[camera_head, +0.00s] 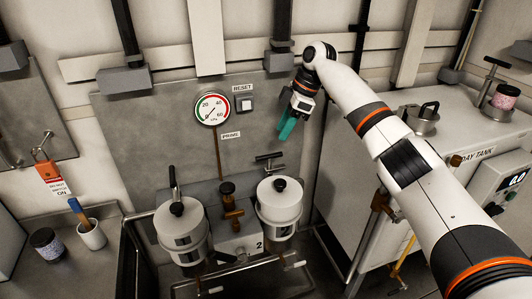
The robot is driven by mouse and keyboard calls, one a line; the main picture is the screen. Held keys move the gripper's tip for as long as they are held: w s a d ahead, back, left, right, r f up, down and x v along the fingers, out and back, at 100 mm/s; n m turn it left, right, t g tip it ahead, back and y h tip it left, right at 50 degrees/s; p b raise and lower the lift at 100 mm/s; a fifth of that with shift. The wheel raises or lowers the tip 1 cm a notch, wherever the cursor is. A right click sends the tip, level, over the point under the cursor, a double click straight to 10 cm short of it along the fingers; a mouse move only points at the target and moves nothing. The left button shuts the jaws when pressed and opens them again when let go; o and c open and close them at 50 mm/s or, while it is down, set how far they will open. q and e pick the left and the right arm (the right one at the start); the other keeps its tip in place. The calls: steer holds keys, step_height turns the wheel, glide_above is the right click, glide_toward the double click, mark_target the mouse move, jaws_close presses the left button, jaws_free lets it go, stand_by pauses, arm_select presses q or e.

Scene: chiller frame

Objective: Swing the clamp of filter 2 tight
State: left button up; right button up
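Filter 2 (280,211) is the right one of two white canisters with black lid knobs. A grey plate with a "2" stands beside it. A dark T-shaped handle (269,159), which looks like its clamp, sticks up behind the lid and lies roughly across. My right gripper (287,130) has teal fingers pointing down, above and slightly right of this handle and apart from it. Its fingers overlap in this view, so their gap is not clear. I see nothing held in them. My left gripper is out of view.
The left canister (182,230) has an upright dark handle (173,184). A brass valve (230,205) stands between the canisters. A pressure gauge (211,109) and reset button (244,103) are on the panel behind. The day tank (450,140) is at right. Metal rails surround the canisters.

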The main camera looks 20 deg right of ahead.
mark_target(271, 155)
steer(key=x, duration=0.2)
steer(key=s+x, duration=0.1)
steer(key=x, duration=0.1)
steer(key=shift+a+f+p, duration=0.2)
steer(key=shift+p, duration=0.2)
steer(key=x, duration=0.4)
steer(key=shift+w+f+p, duration=0.25)
steer(key=shift+f+p, duration=0.05)
steer(key=shift+x, duration=0.8)
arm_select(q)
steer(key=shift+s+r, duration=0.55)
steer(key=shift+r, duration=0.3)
arm_select(e)
steer(key=shift+c, duration=0.2)
